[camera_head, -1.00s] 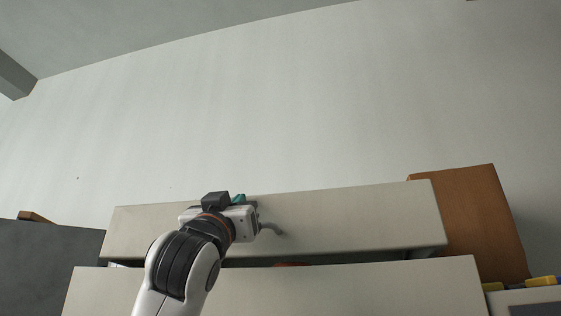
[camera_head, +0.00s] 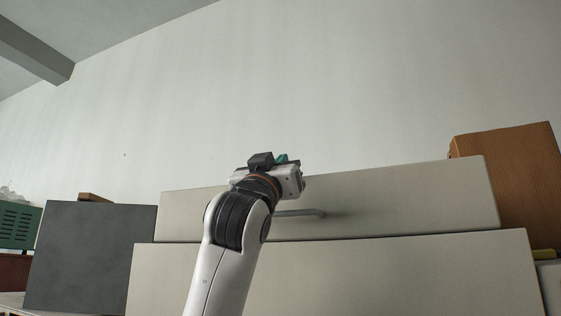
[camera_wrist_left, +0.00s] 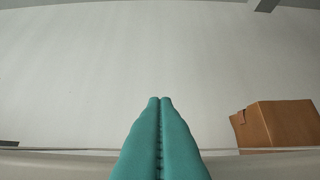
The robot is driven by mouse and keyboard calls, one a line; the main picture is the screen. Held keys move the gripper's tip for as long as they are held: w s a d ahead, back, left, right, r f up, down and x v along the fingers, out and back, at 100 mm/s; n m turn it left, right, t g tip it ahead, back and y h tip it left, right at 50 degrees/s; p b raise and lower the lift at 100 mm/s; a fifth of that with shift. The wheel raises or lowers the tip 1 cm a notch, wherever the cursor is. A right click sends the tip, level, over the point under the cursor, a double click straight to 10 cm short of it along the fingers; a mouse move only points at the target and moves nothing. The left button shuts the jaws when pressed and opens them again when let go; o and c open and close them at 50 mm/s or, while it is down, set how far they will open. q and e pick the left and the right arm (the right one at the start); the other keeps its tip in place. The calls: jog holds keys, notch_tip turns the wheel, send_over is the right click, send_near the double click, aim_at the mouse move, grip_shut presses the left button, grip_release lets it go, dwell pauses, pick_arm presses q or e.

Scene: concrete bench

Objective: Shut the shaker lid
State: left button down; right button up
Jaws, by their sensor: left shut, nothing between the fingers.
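The shaker lid (camera_head: 410,200) is a long cream panel with a grey bar handle (camera_head: 318,213) on its front. It lies just above the cream shaker body (camera_head: 400,275), with no dark gap visible between them in the head view. My left gripper (camera_head: 281,158) stands at the lid's top edge, left of centre, mostly hidden behind my wrist. In the left wrist view its teal fingers (camera_wrist_left: 160,101) are shut together and empty, reaching past a pale edge towards the wall. Whether they touch the lid is hidden. My right gripper is not in view.
A brown box (camera_head: 505,185) stands at the right, also in the left wrist view (camera_wrist_left: 278,125). A dark grey panel (camera_head: 90,255) and a green crate (camera_head: 18,226) stand at the left. The wall above is bare.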

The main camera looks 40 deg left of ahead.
pick_arm(q)
jog(key=s+r+b+v, duration=0.1)
jog(key=b+v, duration=0.1)
jog(key=v, duration=0.7)
jog(key=shift+s+d, duration=0.15)
jog(key=shift+d, duration=0.05)
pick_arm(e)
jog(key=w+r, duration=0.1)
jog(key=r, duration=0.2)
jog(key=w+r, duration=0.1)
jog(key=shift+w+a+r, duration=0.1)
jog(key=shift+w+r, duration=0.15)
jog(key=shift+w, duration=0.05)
pick_arm(q)
jog(key=shift+f, duration=0.15)
